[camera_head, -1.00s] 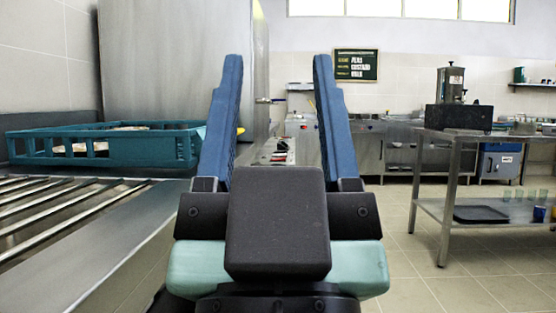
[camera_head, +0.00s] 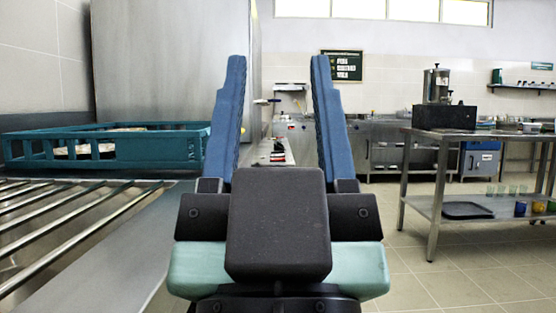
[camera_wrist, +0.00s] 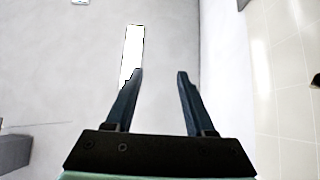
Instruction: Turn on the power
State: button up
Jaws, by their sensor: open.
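My gripper (camera_head: 279,60) stands open and empty in the head view, its two blue fingers pointing up and forward. It also shows open in the wrist view (camera_wrist: 160,74), in front of a pale surface with a bright white strip beside the left finger. A large steel cabinet (camera_head: 160,70) stands at the left, partly behind the left finger. Small red and dark items (camera_head: 279,152) show between the fingers on a counter beyond; they are too small to tell apart. I cannot make out a power switch in either view.
A teal dish rack (camera_head: 110,148) sits on the slatted steel counter (camera_head: 90,225) close at the left. A steel table (camera_head: 440,205) with a black box (camera_head: 444,117) stands at the right. Open tiled floor (camera_head: 480,270) lies between.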

jog(key=shift+r+p, duration=0.55)
jog(key=c, duration=0.5)
notch_tip(320, 180, up, 51)
jog(key=p, duration=5.1)
grip_shut()
jog(key=shift+f, duration=0.1)
jog(key=shift+a, duration=0.1)
